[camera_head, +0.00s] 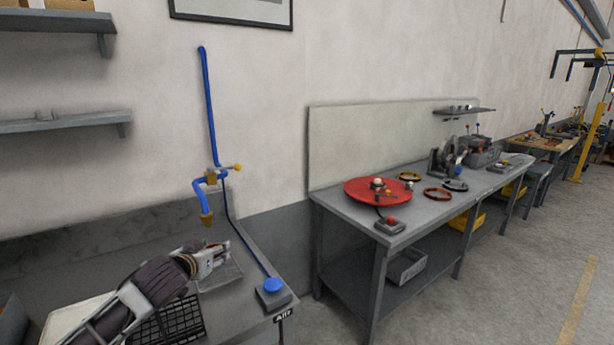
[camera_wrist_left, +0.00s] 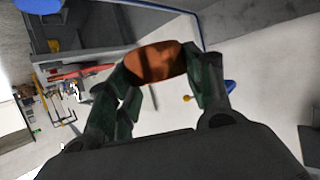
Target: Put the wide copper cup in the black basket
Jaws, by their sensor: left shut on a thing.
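My left arm comes in from the lower left of the head view, with its left gripper (camera_head: 215,257) over the grey bench, just below the brass nozzle. In the left wrist view the two dark green fingers of the gripper (camera_wrist_left: 160,78) are shut on the copper cup (camera_wrist_left: 155,63), which shows as a rounded orange-brown shape between the fingertips. I cannot make the cup out clearly in the head view. The black basket (camera_head: 168,322), a wire grid, stands on the bench beneath my forearm, partly hidden by it. The gripper is beyond the basket, to its upper right. My right gripper is not in view.
A blue pipe (camera_head: 208,105) with a brass nozzle (camera_head: 207,219) rises at the wall close to the gripper. A blue button box (camera_head: 272,292) sits at the bench's right edge. A second table (camera_head: 330,203) with a red disc (camera_head: 360,188) stands to the right.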

